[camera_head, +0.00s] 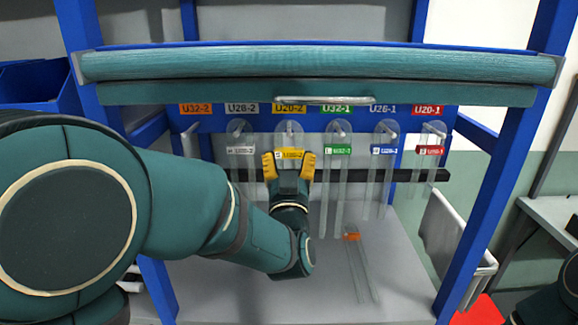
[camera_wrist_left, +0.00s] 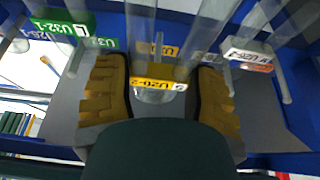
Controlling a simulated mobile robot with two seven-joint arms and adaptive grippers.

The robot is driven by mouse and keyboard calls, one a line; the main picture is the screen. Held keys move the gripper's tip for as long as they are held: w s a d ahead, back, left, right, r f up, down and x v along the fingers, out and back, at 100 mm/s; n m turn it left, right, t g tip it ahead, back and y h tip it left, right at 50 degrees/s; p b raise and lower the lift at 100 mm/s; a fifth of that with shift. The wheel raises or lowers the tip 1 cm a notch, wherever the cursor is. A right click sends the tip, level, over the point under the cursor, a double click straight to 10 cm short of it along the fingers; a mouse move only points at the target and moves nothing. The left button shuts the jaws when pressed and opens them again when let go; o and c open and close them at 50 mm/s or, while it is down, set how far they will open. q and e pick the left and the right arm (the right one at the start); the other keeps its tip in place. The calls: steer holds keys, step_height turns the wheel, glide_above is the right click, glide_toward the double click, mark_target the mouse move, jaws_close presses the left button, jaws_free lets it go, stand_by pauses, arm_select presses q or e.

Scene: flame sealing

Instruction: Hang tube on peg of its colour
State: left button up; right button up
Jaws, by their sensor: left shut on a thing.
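My left gripper (camera_head: 289,166) is shut on the clear tube with the yellow U20-2 label (camera_head: 289,154). This tube stands upright at the rack, with its upper end at the peg under the yellow U20-2 sign (camera_head: 289,108). I cannot tell whether the peg bears it. In the left wrist view, the yellow label (camera_wrist_left: 158,84) sits between the two yellow fingers (camera_wrist_left: 160,98). A clear tube with an orange label (camera_head: 352,237) lies on the grey worktop. The peg under the orange U32-2 sign (camera_head: 195,109) appears empty. My right gripper is not in view.
Tubes with white (camera_head: 240,150), green (camera_head: 338,149), blue (camera_head: 384,149) and red (camera_head: 430,150) labels hang upright beside the held one, close together. A teal crossbar (camera_head: 320,67) spans above. The grey worktop (camera_head: 225,295) is mostly clear. A white bin (camera_head: 455,245) stands right.

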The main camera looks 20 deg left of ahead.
arm_select(q)
steer(key=shift+w+a+f+b, duration=0.2)
steer(key=shift+w+b, duration=0.1)
steer(key=shift+w, duration=0.4)
steer(key=shift+w+a+f+b, duration=0.15)
steer(key=shift+w+a+b, duration=0.1)
steer(key=shift+w, duration=0.4)
steer(key=shift+w+a+f+b, duration=0.2)
steer(key=shift+w+b, duration=0.1)
steer(key=shift+w, duration=0.4)
steer(key=shift+w+r+b, duration=0.1)
steer(key=shift+w+b, duration=0.15)
steer(key=shift+b, duration=0.05)
steer(key=o, duration=1.3)
steer(key=shift+o, duration=0.2)
steer(key=r+b+v, duration=0.1)
steer(key=v, duration=0.7)
steer(key=shift+s, duration=0.55)
stand_by(1.1)
steer(key=shift+d+f, duration=0.15)
steer(key=shift+d, duration=0.05)
